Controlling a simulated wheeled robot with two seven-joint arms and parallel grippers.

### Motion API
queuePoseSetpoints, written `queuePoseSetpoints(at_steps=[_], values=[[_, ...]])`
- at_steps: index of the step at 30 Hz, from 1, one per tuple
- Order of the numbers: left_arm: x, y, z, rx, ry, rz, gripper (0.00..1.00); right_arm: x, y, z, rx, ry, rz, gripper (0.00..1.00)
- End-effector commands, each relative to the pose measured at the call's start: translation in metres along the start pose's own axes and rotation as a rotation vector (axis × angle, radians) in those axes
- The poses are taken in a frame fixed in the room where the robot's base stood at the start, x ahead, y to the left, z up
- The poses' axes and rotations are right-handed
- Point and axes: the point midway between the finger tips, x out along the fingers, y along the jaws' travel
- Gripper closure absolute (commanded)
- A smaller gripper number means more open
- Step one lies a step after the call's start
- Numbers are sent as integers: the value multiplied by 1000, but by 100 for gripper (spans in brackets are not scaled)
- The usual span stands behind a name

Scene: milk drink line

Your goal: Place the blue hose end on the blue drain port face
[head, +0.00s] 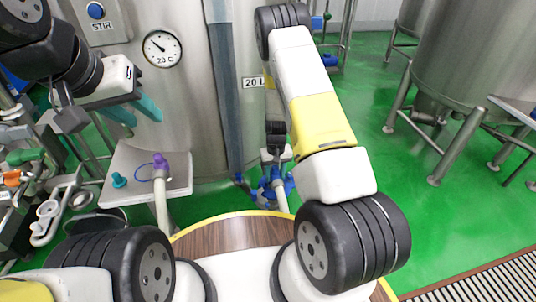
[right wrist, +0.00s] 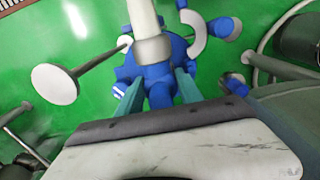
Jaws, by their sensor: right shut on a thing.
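The blue hose end (right wrist: 158,93) is between the two teal fingers of my right gripper (right wrist: 158,92), which is shut on it. A pale hose (right wrist: 145,15) runs off the top of the right wrist view. Other blue fittings (right wrist: 200,50) lie close around the hose end; I cannot tell which surface is the drain port face, or whether the hose end touches it. In the head view the blue parts (head: 268,187) are low in front of the tank, with my right gripper (head: 276,168) over them. My left gripper (head: 134,113) is open and empty before the tank.
A steel shelf (head: 118,160) at left holds a purple hose end (head: 161,162) and a teal knob (head: 119,180). The steel tank (head: 180,100) stands close ahead. A round wooden top (head: 215,236) is near my base.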

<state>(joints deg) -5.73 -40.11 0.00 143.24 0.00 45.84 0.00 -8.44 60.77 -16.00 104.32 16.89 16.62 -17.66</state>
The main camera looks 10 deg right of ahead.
Motion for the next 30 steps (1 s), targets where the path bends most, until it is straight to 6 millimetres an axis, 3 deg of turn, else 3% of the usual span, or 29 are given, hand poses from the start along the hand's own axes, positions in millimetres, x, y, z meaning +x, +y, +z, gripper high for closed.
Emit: queuePoseSetpoints(at_steps=[5, 6, 9, 20, 23, 30], values=[[0, 0, 0, 0, 0, 0, 64, 3, 0, 0, -1, 0, 0, 100], [0, 0, 0, 0, 0, 0, 64, 3, 0, 0, -1, 0, 0, 51], [0, 0, 0, 0, 0, 0, 64, 2, 0, 0, -1, 0, 0, 35], [0, 0, 0, 0, 0, 0, 64, -2, 0, 0, -1, 1, 0, 35], [0, 0, 0, 0, 0, 0, 64, -13, 0, -1, -2, 3, 0, 35], [0, 0, 0, 0, 0, 0, 64, -64, -1, -1, -2, 5, 0, 35]])
